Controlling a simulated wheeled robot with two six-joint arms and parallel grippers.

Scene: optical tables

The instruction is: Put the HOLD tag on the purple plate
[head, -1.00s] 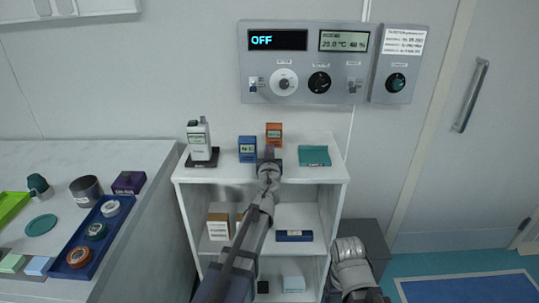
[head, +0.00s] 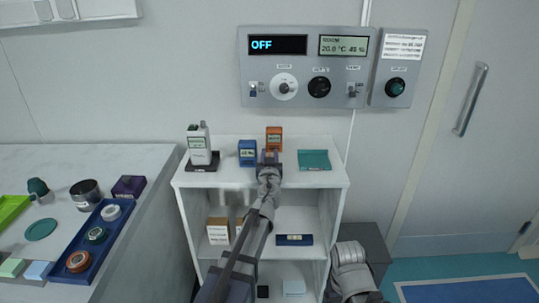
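My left gripper (head: 269,157) is over the top of the white shelf unit, in front of the orange device. Its fingertips are small and seen from behind, so I cannot tell whether they are open or hold anything. A bit of purple shows at the fingertips; I cannot tell if it is part of the purple plate. I cannot make out a HOLD tag. A dark purple block (head: 128,187) stands on the left table. My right arm shows at the lower right, with no gripper visible.
The white shelf unit (head: 225,178) bears a grey meter (head: 198,143) on a dark plate, a blue device (head: 247,152), an orange device (head: 274,137) and a teal plate (head: 314,160). A blue tray (head: 80,247) with round items lies on the left table. A control panel (head: 309,67) hangs above.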

